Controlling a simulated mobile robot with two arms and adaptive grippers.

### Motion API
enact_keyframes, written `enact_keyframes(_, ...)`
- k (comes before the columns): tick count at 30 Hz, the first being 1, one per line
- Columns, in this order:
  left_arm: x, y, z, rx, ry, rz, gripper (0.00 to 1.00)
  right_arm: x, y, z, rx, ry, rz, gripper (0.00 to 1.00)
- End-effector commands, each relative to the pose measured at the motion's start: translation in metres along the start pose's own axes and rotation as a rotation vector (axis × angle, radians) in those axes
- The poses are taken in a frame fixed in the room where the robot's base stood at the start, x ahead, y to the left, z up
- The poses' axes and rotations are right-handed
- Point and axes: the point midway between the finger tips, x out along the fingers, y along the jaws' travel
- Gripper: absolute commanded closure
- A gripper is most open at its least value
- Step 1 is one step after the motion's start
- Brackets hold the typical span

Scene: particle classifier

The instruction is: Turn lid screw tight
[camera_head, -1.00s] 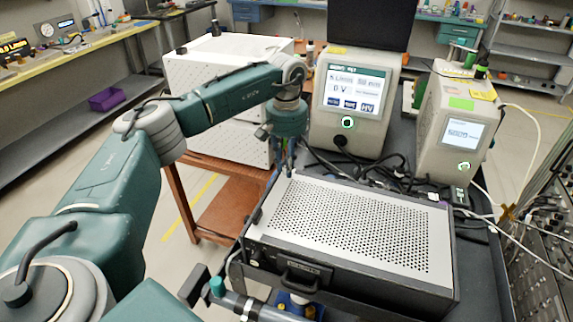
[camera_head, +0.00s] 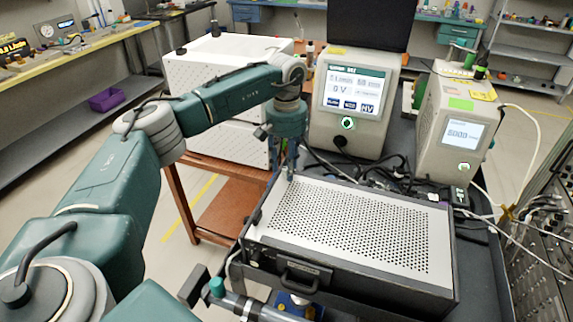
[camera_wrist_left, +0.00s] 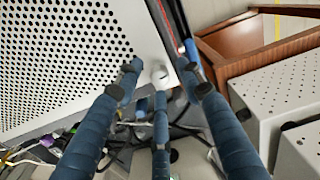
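The lid is a light grey perforated plate (camera_head: 350,225) on top of a dark box at the front of the cart. In the left wrist view its holes (camera_wrist_left: 60,60) fill the left side. A small round silver screw (camera_wrist_left: 158,74) shows there near the lid's corner. My left gripper (camera_head: 290,172) points down at the lid's back left corner. In the left wrist view its blue fingers (camera_wrist_left: 160,78) are spread around the screw, with visible gaps. Contact with the screw cannot be made out. In the head view the screw is hidden by the fingers.
The box has a black front handle (camera_head: 300,276). Behind it stand two instruments with screens, a larger one (camera_head: 340,120) and a smaller one (camera_head: 455,140), with tangled cables (camera_head: 385,175) between. A white perforated cabinet (camera_head: 215,70) stands left on a brown wooden stand (camera_head: 222,205).

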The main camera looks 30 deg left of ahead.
Motion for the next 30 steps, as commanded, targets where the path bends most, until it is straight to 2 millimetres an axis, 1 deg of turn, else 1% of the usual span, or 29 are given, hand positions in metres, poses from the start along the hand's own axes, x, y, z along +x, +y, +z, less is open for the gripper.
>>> enact_keyframes(2,-0.005,0.000,-0.001,0.000,0.002,0.001,0.62,0.000,0.001,0.000,0.000,0.000,0.001,0.62)
enact_keyframes(5,-0.018,0.001,-0.001,0.000,0.002,0.001,0.62,0.000,0.000,0.000,0.000,0.000,0.000,0.62)
enact_keyframes(12,-0.070,0.001,-0.001,0.000,0.004,0.003,0.62,0.000,-0.001,0.000,0.000,0.000,-0.001,0.62)
enact_keyframes(15,-0.089,0.001,-0.001,0.001,0.003,0.002,0.62,0.000,-0.001,0.000,0.000,0.000,-0.001,0.62)
enact_keyframes(18,-0.104,0.001,-0.001,0.000,0.002,0.001,0.62,0.000,-0.001,0.000,0.000,0.000,-0.001,0.62)
enact_keyframes(21,-0.114,0.001,-0.001,0.000,0.003,0.001,0.62,0.000,-0.001,0.000,0.000,0.000,-0.001,0.62)
enact_keyframes(24,-0.119,0.000,-0.001,-0.001,0.001,0.000,0.62,0.000,-0.001,0.000,0.000,0.000,-0.001,0.62)
enact_keyframes(30,-0.120,0.000,-0.001,0.000,0.000,0.001,0.62,0.000,-0.001,0.000,0.000,0.000,-0.001,0.62)
